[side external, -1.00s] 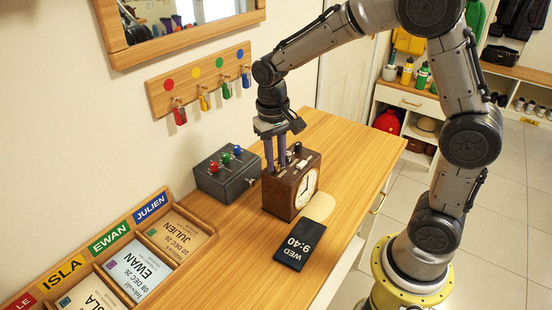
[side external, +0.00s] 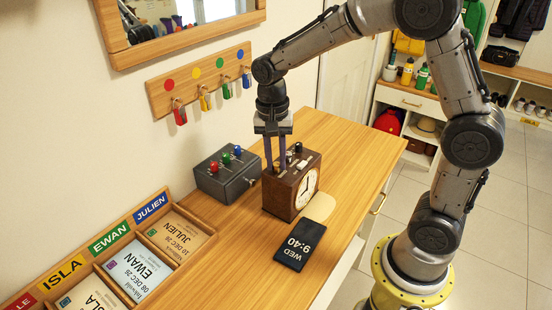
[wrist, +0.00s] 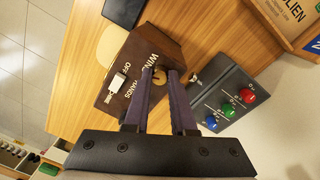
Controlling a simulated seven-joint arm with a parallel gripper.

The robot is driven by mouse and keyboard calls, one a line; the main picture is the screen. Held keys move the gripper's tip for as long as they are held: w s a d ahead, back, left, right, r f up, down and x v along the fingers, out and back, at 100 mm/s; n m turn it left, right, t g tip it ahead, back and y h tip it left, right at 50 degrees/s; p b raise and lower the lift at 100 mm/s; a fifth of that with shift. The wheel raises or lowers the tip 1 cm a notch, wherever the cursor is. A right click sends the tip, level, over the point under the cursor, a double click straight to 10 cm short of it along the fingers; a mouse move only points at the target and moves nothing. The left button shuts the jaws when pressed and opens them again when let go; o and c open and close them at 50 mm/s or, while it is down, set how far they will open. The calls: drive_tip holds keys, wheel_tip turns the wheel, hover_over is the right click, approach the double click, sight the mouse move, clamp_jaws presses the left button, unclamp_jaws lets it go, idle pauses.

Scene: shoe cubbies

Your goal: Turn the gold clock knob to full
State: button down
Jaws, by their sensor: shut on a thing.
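The brown wooden clock (side external: 279,193) stands on the wooden tabletop, its round white face turned to the right. My gripper (side external: 276,170) points straight down onto the clock's top at its left part. In the wrist view the gold knob (wrist: 158,77) sits between the fingertips of my gripper (wrist: 160,73), beside the lettering that begins "WIN". The fingers are shut on the knob and hide part of it. A white switch (wrist: 122,84) lies near the lettering "OFF". The knob's marking and exact turn cannot be read.
A grey box (side external: 224,180) with red, green and blue knobs stands close left of the clock. A black date display (side external: 299,246) lies in front. A wooden tray (side external: 185,212) with name cards is at lower left. The tabletop behind the clock is clear.

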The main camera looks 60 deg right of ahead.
drive_tip(key=shift+r, duration=0.1)
idle(0.3)
drive_tip(key=c, duration=0.7)
unclamp_jaws()
drive_tip(key=shift+c, duration=0.2)
wheel_tip(320, 180, up, 14)
drive_tip(key=shift+w+a, duration=0.15)
drive_tip(key=shift+w, duration=0.15)
